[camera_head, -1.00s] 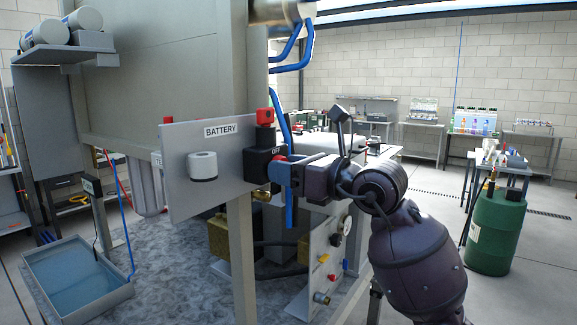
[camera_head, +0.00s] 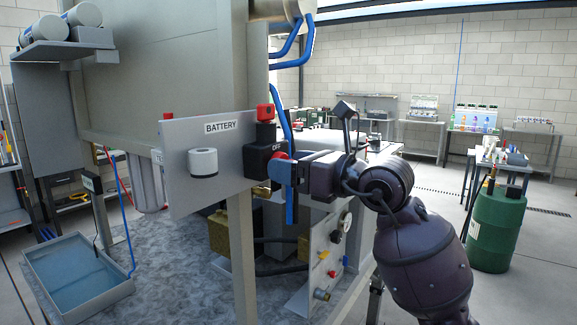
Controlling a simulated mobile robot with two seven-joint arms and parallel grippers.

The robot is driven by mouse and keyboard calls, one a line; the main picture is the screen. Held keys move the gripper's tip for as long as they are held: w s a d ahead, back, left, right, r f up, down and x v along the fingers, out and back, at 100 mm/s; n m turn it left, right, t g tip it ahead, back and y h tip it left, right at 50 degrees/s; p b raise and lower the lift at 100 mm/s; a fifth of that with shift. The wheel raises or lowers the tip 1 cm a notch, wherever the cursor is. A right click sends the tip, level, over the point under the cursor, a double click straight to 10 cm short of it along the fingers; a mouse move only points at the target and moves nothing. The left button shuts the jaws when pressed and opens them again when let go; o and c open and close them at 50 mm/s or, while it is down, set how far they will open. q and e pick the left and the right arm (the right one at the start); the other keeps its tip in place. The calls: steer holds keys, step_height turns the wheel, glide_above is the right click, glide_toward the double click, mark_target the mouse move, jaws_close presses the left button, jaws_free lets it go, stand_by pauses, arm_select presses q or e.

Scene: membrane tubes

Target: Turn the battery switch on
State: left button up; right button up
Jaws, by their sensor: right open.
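The battery switch (camera_head: 262,158) is a black block with an OFF label and a red part on its right side. It is mounted at the right end of a grey panel with a BATTERY label (camera_head: 221,127). A red-capped black piece (camera_head: 265,113) stands on top of it. My right gripper (camera_head: 284,172) is open at the right side of the switch, close to the red part. Its fingers partly overlap the switch, and I cannot tell if they touch it. My left gripper does not show.
A white round knob (camera_head: 203,162) sits on the same panel to the left. Blue pipes (camera_head: 289,130) run just behind the gripper. A grey frame post (camera_head: 241,255) stands below the panel. A blue water tray (camera_head: 78,276) lies lower left. A green barrel (camera_head: 495,228) stands far right.

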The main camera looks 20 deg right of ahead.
steer(key=b+v, duration=0.1)
steer(key=v, duration=0.9)
